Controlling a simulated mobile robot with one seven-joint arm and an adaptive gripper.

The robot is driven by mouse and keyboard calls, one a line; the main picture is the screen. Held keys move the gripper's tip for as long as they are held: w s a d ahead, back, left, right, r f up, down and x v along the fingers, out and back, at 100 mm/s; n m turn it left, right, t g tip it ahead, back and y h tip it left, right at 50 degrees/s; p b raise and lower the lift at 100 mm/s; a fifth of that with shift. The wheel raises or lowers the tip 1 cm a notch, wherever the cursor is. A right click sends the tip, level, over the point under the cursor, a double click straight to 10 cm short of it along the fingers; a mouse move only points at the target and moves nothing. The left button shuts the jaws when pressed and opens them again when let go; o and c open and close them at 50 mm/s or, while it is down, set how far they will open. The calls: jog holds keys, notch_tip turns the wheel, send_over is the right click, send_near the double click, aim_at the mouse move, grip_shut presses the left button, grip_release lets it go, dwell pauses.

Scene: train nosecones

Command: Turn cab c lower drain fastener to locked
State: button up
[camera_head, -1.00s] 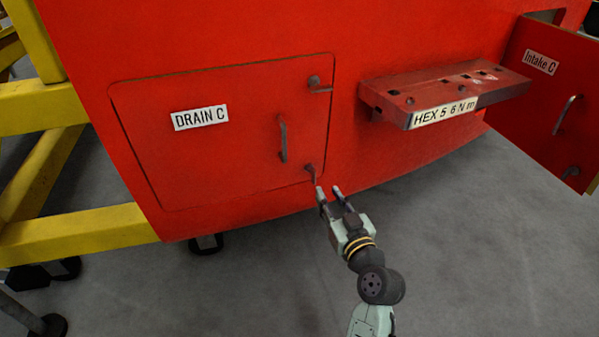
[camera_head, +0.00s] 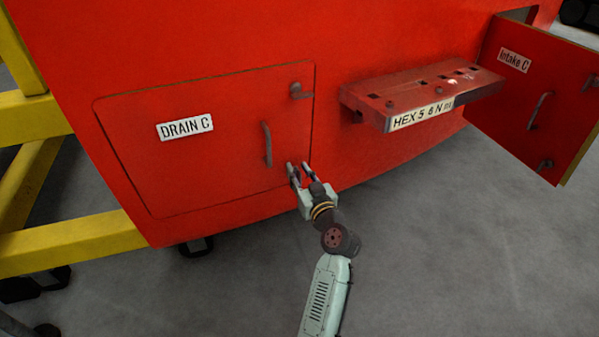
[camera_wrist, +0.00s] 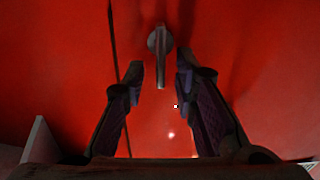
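The red drain panel (camera_head: 210,150), labelled DRAIN C, is closed flush in the red nosecone. Its lower fastener shows in the wrist view (camera_wrist: 160,55) as a grey round knob with a short lever pointing down toward my gripper. In the head view my gripper hides this fastener. My gripper (camera_head: 297,168) is at the panel's lower right corner; in the wrist view its two fingers (camera_wrist: 158,85) are apart, with the lever's tip near the gap between them. No contact shows. The upper fastener (camera_head: 299,91) has its lever pointing right.
A vertical handle (camera_head: 267,144) is on the panel left of my gripper. A red tool shelf (camera_head: 415,100) labelled HEX 5 6 N m juts out to the right. The open Intake C door (camera_head: 510,95) is at far right. Yellow stand beams (camera_head: 70,240) are at left.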

grip_shut()
jog(key=shift+d+m, duration=0.1)
jog(key=shift+m, duration=0.2)
dwell(0.4)
jog(key=m, duration=0.2)
jog(key=shift+w+d+f+m, duration=0.1)
jog(key=shift+d+m, duration=0.2)
jog(key=shift+m, duration=0.1)
jog(key=m, duration=0.4)
jog(key=shift+w+d+f+m, duration=0.15)
jog(key=shift+d+m, duration=0.15)
jog(key=shift+d, duration=0.05)
jog(key=shift+w+d+f+m+p, duration=0.1)
jog(key=shift+f+m+p, duration=0.3)
jog(key=shift+m, duration=1.25)
jog(key=shift+d+f+m+p, duration=0.15)
jog(key=shift+m+p, duration=0.45)
jog(key=shift+m, duration=1)
jog(key=shift+w+d+f+m+p, duration=0.1)
jog(key=shift+f+m+p, duration=0.35)
jog(key=shift+m, duration=1.2)
grip_release()
jog(key=shift+a+r, duration=0.1)
